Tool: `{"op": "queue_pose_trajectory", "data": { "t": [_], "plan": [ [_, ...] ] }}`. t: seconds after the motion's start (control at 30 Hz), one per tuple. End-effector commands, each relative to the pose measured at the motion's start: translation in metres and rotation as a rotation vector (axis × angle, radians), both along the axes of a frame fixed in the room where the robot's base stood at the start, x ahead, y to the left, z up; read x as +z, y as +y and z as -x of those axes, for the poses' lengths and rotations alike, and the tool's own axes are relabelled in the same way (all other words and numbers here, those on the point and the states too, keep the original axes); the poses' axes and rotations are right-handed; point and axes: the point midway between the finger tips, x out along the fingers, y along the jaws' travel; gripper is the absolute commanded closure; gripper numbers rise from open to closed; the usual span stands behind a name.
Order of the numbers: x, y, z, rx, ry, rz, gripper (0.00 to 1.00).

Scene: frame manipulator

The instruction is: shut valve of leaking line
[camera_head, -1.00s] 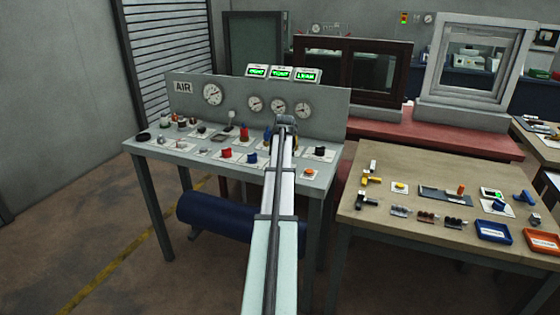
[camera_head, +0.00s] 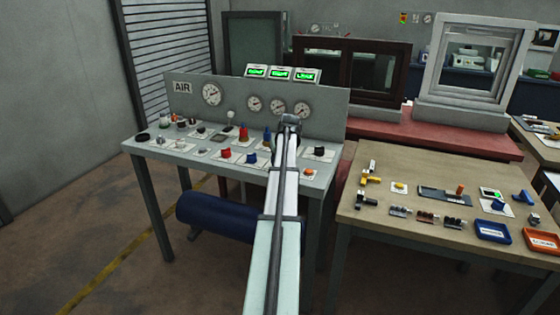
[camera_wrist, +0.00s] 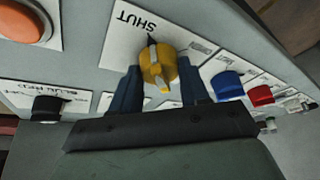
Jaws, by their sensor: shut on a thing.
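In the wrist view, a yellow valve knob (camera_wrist: 157,64) sits on a white plate marked SHUT (camera_wrist: 135,30). A dark pointer at the knob points toward that word. My gripper (camera_wrist: 158,84) has its two dark blue fingers around the knob, one on each side, and is shut on it. In the head view my arm hides the yellow knob and the fingers. The grey AIR bench (camera_head: 160,152) carries several knobs and gauges. Three green-lit displays (camera_head: 282,73) stand above its back panel; the right one appears to read LEAK, and the other two are too small to read surely.
In the wrist view, blue (camera_wrist: 227,85) and red (camera_wrist: 261,95) knobs stand right of my gripper, a black knob (camera_wrist: 46,108) and an orange button (camera_wrist: 24,24) left. In the head view, a wooden table (camera_head: 400,232) with small parts and trays stands right of the bench.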

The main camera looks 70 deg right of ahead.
Motion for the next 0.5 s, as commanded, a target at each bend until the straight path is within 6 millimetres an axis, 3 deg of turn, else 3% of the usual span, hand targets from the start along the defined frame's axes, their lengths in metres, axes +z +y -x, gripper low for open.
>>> {"op": "queue_pose_trajectory", "data": {
  "t": [0.3, 0.5],
  "plan": [
    [-0.0002, 0.0002, -0.0001, 0.0, 0.0, 0.0, 0.3],
    [-0.0001, 0.0002, 0.0, -0.001, 0.0, 0.0, 0.3]
  ]
}}
